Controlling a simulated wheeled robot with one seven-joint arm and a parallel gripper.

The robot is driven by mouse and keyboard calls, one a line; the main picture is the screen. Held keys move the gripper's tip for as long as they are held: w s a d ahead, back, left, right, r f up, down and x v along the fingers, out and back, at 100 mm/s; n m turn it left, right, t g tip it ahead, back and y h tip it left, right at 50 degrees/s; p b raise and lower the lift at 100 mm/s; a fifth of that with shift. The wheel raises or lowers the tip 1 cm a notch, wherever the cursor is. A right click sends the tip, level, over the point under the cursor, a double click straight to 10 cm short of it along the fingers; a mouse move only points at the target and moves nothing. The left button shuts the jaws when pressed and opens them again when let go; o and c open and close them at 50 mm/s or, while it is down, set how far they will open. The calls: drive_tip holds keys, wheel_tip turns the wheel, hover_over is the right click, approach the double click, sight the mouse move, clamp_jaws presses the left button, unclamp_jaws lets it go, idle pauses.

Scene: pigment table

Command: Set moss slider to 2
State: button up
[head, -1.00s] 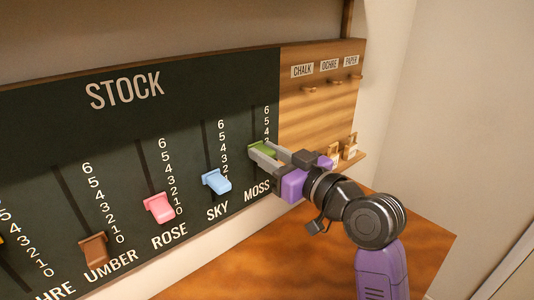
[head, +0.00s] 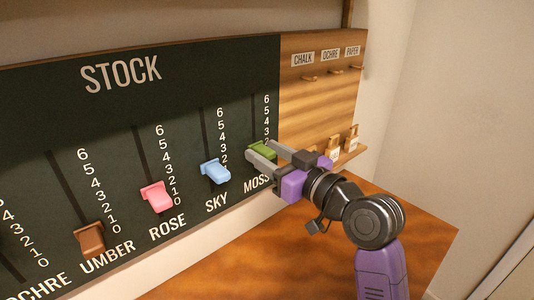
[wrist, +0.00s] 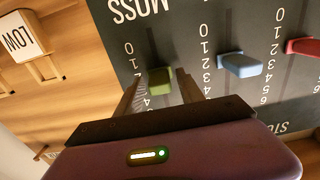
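The moss slider (head: 262,150) is a green knob in the rightmost slot of the dark STOCK board, just below the 3. In the wrist view the green knob (wrist: 160,81) stands about level with the 2 of its upside-down scale. My gripper (head: 258,148) is at the knob. In the wrist view my gripper (wrist: 158,88) has one finger on each side of the knob, with a visible gap on both sides, so it is open. In the head view the fingers partly hide the scale's low numbers.
The sky slider (head: 215,171), rose slider (head: 157,197) and umber slider (head: 89,238) stand to the left on the board. At right, a wooden panel (head: 318,105) has labelled pegs and a small ledge with tags (head: 334,147). A wooden tabletop (head: 330,245) lies below, clear.

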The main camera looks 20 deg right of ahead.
idle(0.3)
drive_tip(key=b+v, duration=0.1)
drive_tip(key=v, duration=0.6)
drive_tip(key=shift+s, duration=0.4)
drive_tip(key=shift+d, duration=0.1)
